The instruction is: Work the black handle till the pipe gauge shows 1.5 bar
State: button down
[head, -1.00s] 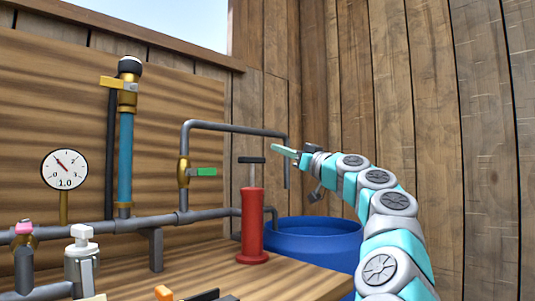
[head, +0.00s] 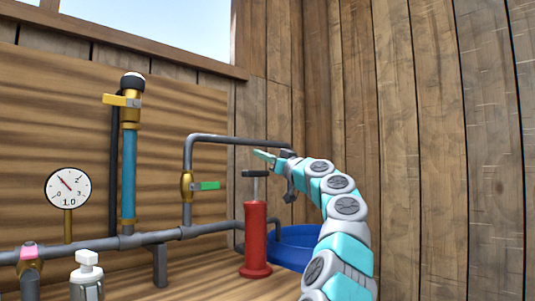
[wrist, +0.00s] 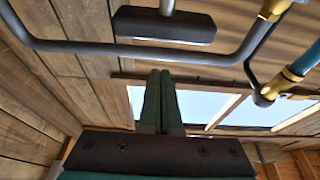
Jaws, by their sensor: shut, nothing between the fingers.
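The black handle (head: 255,173) is a crossbar on a thin rod, raised above the red hand pump (head: 255,238). The handle also shows at the top of the wrist view (wrist: 165,25). The pipe gauge (head: 69,188) has a white dial, and its readout shows 1.0. My gripper (head: 263,156) is shut and empty, with its green fingers just above the handle in the head view. In the wrist view my gripper (wrist: 160,100) has its fingers together, apart from the handle in the picture. Their exact gap in depth cannot be told.
A grey pipe (head: 238,139) arches behind my gripper, with a green-levered valve (head: 205,186) on it. A blue tub (head: 295,245) stands behind the pump. A blue column (head: 129,175) with a yellow tap stands left. A white-capped fitting (head: 87,272) is at the front left.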

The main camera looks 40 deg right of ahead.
aim_at(257, 184)
jog(key=shift+f+b, duration=0.85)
jog(key=shift+f, duration=1.05)
jog(key=shift+f, duration=0.1)
notch_tip(257, 184, down, 5)
jog(key=b, duration=0.6)
jog(key=shift+f, duration=0.1)
